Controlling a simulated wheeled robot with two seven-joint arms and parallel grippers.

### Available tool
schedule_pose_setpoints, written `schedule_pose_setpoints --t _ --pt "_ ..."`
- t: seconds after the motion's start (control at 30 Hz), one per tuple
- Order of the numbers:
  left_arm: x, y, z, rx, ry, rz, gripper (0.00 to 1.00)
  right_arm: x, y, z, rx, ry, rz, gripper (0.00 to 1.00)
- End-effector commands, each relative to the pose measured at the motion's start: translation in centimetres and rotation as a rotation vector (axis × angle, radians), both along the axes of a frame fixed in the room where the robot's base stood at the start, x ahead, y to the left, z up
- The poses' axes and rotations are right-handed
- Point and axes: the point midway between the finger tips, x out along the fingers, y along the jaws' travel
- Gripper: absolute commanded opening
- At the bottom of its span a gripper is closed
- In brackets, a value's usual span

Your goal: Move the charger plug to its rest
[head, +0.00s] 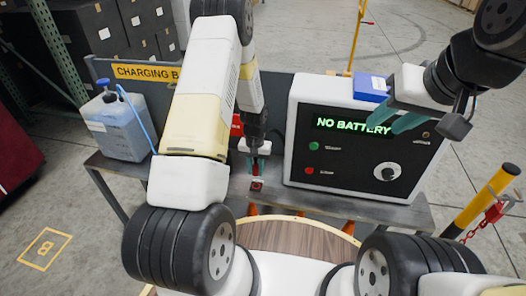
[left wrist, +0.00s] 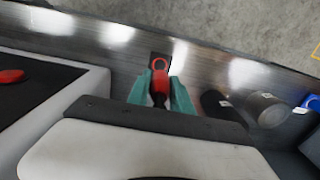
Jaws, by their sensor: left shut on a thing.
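The red charger plug (left wrist: 160,84) is between the two teal fingers of my left gripper (left wrist: 160,91) in the left wrist view, and the fingers are shut on it. In the head view my left gripper (head: 256,163) points down at the bench, with the plug low between its fingers. A small dark square holder with red on it (head: 257,185) is on the bench right below the plug. In the left wrist view a red ring lies over a dark square (left wrist: 154,56) at the fingertips. I cannot tell whether the plug is seated. My right gripper (head: 405,112) is in front of the charger; its opening is unclear.
The white charger box (head: 310,150) reading "NO BATTERY" stands right of my left gripper. A blue item (head: 370,86) is on its top. A bluish jug (head: 118,128) with a hose stands at the bench's left. A yellow post (head: 492,200) is at right.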

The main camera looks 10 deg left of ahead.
Motion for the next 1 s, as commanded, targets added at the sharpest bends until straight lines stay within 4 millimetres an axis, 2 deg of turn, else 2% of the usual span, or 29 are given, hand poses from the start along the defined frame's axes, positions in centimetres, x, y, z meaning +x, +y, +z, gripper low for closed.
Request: schedule_pose_setpoints --t 0.6,1.0 --pt "0.0 0.0 -4.9 0.001 0.002 0.001 0.00 0.0 0.0 0.0 0.000 0.000 0.000 0.36" --pt "0.0 0.0 -5.7 0.000 0.000 0.000 0.00 0.0 0.0 0.0 0.000 0.000 0.000 0.36"
